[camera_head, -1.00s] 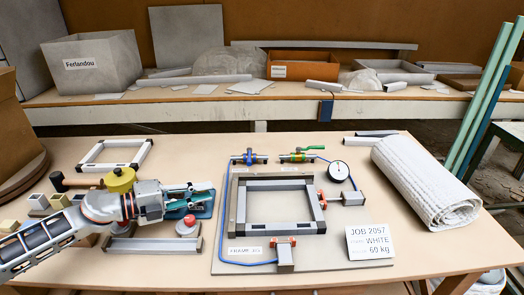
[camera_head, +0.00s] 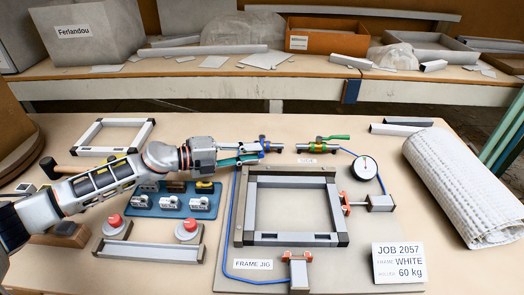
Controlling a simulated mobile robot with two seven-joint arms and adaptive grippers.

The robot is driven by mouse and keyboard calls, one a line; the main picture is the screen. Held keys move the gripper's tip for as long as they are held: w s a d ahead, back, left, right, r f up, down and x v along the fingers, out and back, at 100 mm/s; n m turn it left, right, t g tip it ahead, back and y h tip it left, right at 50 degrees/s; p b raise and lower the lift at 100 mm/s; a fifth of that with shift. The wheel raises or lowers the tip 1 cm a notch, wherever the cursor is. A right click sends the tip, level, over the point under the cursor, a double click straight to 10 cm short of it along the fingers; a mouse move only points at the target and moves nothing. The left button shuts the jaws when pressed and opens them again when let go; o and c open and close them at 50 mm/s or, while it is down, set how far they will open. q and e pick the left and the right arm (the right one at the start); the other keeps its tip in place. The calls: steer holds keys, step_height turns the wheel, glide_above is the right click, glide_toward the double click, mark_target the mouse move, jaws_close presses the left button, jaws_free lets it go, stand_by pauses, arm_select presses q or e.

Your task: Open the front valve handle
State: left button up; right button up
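Two small inline valves stand at the back of the frame jig. The left one (camera_head: 264,144) has blue parts; my gripper partly hides it. The right one (camera_head: 322,142) is brass-coloured with a green lever (camera_head: 334,137) lying roughly along the pipe. A small label (camera_head: 307,161) lies in front of them. My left gripper (camera_head: 243,153) reaches in from the left, its fingers apart at the left end of the blue valve. I see nothing held between them; contact with the valve cannot be told. My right gripper is not in view.
The jig (camera_head: 225,240) carries a grey frame (camera_head: 333,212), clamps and a gauge (camera_head: 364,168). A white roll (camera_head: 465,185) lies at right. The table behind the valves is clear.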

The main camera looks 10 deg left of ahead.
mark_target(262, 145)
arm_select(q)
steer(key=shift+x, duration=1.2)
steer(key=shift+w+d+f, duration=0.15)
steer(key=shift+w+d, duration=0.2)
steer(key=shift+d, duration=0.1)
